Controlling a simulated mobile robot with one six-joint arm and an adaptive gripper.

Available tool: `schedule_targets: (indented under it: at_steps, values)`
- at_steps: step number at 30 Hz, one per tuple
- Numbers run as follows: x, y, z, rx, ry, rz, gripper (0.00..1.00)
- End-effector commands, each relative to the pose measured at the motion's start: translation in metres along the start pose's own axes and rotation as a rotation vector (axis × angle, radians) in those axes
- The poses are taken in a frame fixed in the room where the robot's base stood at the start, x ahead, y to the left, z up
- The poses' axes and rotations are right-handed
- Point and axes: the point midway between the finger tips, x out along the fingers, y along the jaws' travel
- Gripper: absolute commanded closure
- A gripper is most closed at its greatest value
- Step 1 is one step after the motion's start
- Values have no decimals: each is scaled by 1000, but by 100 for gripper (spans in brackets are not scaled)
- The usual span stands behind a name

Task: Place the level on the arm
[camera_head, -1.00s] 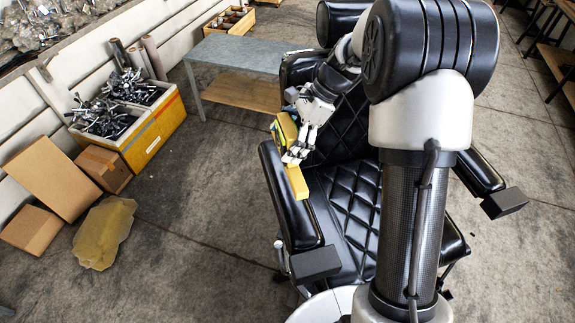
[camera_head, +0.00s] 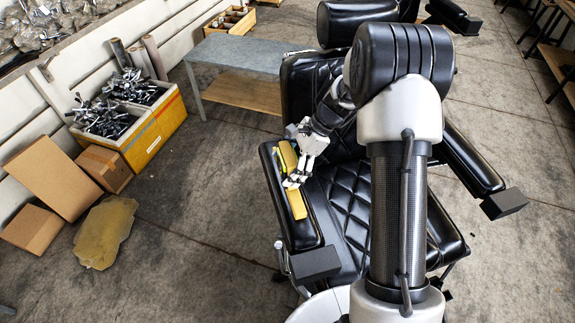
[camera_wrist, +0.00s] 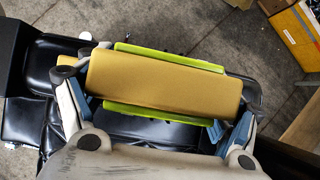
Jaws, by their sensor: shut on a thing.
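The level is a yellow-tan bar (camera_head: 297,204) with bright green strips along its long sides, plain in the wrist view (camera_wrist: 165,82). My gripper (camera_head: 293,181) is shut on it, with a finger at each side in the wrist view. In the head view the level lies lengthwise over the left armrest (camera_head: 304,236) of the black barber chair, roughly in line with it. I cannot tell whether it touches the pad. My fingers hide its middle in the head view.
The quilted chair seat (camera_head: 350,215) is right of the level. The other armrest (camera_head: 468,165) is farther right. A grey-topped table (camera_head: 235,52) stands behind left. A yellow crate of metal parts (camera_head: 155,135) and cardboard boxes (camera_head: 55,180) stand at left.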

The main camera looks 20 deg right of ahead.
Motion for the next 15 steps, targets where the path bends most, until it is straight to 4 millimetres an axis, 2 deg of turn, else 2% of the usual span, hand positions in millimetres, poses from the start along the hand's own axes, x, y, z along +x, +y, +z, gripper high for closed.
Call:
schedule_targets:
  at_steps: [2, 3, 10, 15]
  values:
    - [2, 0, -2, 0, 0, 0, 50]
    - [3, 0, -2, 0, 0, 0, 16]
    - [2, 0, -1, 0, 0, 0, 1]
    - [2, 0, -1, 0, 0, 0, 0]
